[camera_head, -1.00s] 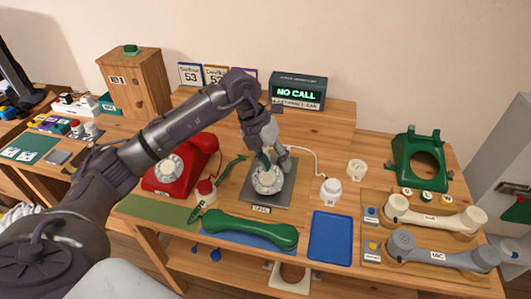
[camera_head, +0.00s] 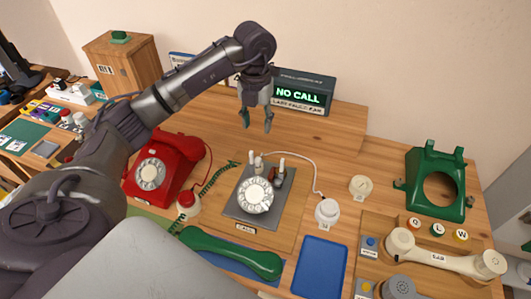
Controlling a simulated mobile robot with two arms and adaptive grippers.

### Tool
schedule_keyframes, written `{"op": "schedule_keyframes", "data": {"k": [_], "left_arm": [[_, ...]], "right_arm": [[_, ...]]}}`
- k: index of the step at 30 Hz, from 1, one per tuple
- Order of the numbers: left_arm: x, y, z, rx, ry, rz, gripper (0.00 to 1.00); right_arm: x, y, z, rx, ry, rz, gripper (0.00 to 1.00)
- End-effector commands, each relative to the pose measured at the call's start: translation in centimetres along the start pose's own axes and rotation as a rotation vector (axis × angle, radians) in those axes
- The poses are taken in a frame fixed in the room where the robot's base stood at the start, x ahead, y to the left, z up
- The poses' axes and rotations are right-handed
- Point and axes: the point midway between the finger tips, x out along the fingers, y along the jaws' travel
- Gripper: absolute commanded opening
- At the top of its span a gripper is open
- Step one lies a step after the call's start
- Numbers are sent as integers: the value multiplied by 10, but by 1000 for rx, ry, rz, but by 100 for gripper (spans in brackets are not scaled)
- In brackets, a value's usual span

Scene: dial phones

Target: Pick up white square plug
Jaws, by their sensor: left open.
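My left gripper (camera_head: 256,120) is open and empty, pointing down in the air, in front of the call display and above the far side of the grey dial unit (camera_head: 237,212). No piece shows clearly as a white square plug. Small white pieces (camera_head: 67,117) stand at the far left, too small to tell their shape. A round white piece (camera_head: 327,212) on a white cable stands right of the dial unit. A round cream piece (camera_head: 361,187) lies farther right. The dial unit bears a white dial (camera_head: 255,195) and upright pegs behind it. My right gripper is not in view.
A red phone (camera_head: 167,167), a green handset (camera_head: 232,253) and a blue tray (camera_head: 320,268) surround the dial unit. A green phone body (camera_head: 433,158) and a cream handset (camera_head: 447,258) are at right. The lit call display (camera_head: 302,93) stands behind.

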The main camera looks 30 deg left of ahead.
Motion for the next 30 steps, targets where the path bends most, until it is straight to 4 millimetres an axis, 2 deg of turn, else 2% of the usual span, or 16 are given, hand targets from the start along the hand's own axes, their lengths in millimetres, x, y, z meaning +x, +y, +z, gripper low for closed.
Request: {"op": "schedule_keyframes", "data": {"k": [6,12,17,23,27,30], "left_arm": [[42,0,-2,-1,7,1,48],[72,0,-1,0,4,0,48],[82,-1,-1,1,2,0,48],[108,-4,-4,1,6,0,48],[126,-4,-3,0,4,0,48],[131,-4,-3,1,1,0,48]], "right_arm": [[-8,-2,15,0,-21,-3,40],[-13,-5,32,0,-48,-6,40],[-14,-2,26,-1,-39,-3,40],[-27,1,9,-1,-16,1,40],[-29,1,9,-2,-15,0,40],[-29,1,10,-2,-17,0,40]]}}
